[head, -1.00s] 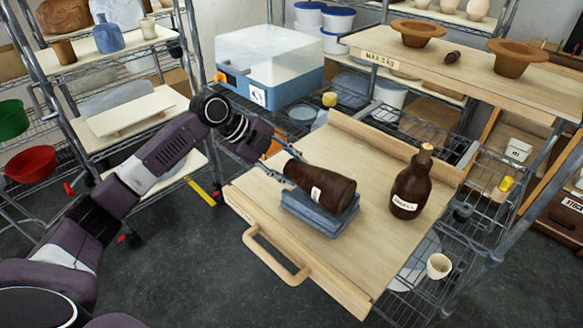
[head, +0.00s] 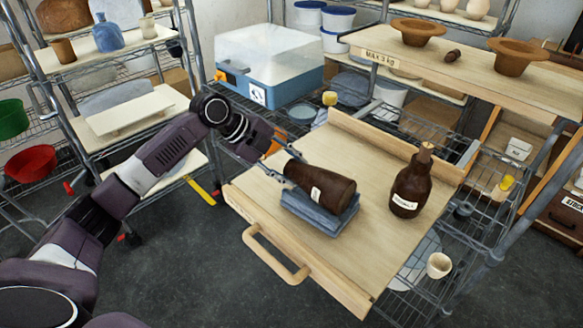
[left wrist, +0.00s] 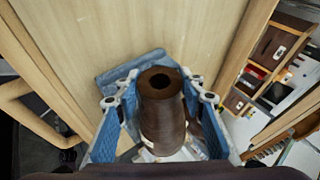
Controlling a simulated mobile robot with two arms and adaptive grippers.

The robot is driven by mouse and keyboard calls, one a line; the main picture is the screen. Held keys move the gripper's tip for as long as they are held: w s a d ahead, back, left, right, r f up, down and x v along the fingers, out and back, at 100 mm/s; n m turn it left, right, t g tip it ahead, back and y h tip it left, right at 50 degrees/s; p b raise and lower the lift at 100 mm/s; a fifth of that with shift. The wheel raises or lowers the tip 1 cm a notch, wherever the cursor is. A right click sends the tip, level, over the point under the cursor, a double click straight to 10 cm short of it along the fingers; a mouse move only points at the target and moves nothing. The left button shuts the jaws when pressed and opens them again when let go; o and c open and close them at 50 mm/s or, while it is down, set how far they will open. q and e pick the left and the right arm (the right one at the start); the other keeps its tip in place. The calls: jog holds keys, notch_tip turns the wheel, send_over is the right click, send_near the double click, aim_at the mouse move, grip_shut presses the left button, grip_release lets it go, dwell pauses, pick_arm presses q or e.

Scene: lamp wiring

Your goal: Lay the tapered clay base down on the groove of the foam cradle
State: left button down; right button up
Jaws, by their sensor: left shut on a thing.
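The tapered clay base (head: 330,188) is dark brown with a white label and lies on its side on the blue-grey foam cradle (head: 315,215). Its narrow end points left, towards my left gripper (head: 283,172), which is shut on that end. In the left wrist view the base (left wrist: 163,125) shows its round hole between the two blue-padded fingers of the left gripper (left wrist: 156,104). The cradle (left wrist: 118,74) shows behind it there. The groove is hidden under the base, so I cannot tell how fully it rests in it. My right gripper is not in view.
A brown bottle (head: 410,185) with a label stands upright right of the cradle on the wooden board (head: 370,245). The board has a raised back rail and a front handle (head: 270,255). A shelf (head: 450,70) with brown clay pieces overhangs the back right. The front of the board is clear.

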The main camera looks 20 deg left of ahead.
aim_at(291, 161)
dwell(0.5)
pick_arm(q)
jog(key=c, duration=1.2)
grip_release()
jog(key=shift+s+f, duration=0.1)
jog(key=shift+f, duration=0.2)
jog(key=shift+r, duration=0.2)
jog(key=shift+r+p, duration=1.7)
jog(key=shift+r, duration=0.45)
jog(key=shift+r+p, duration=2.4)
jog(key=shift+r, duration=0.45)
jog(key=shift+f, duration=0.1)
